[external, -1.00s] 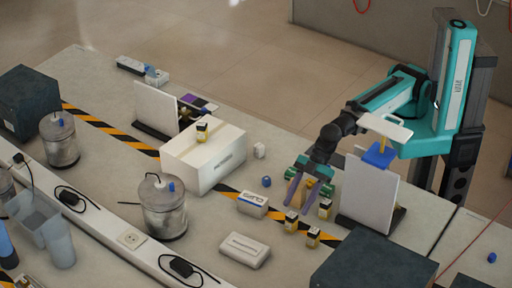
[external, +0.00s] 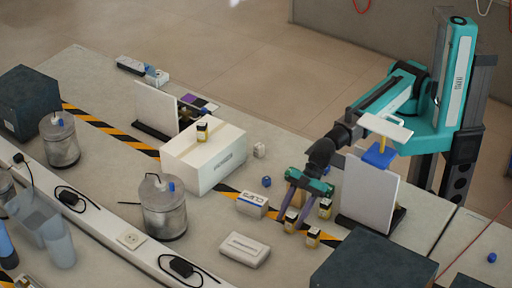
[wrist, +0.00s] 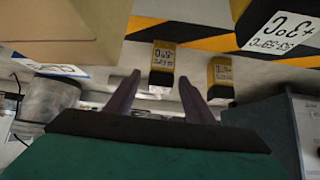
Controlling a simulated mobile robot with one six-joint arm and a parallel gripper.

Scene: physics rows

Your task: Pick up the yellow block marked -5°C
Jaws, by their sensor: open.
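Several small yellow-and-black blocks with white labels are in view. In the external view, one block (external: 291,222) stands by my gripper's fingertips, another (external: 325,209) is to their right, and a third (external: 313,237) is nearer the front. My gripper (external: 293,215) is low over the table, with its purple fingers apart. In the wrist view, a block (wrist: 162,60) appears beyond the gap between the fingers (wrist: 159,82). A second block (wrist: 220,75) is to its right. A closer block (wrist: 278,28) at upper right has an upside-down label that seems to read +3°C. The -5°C marking cannot be read surely.
A white box marked CUPS (external: 252,205) stands left of my gripper. A white upright panel (external: 368,195) is close on the right. A dark box (external: 372,262) is at the front right.

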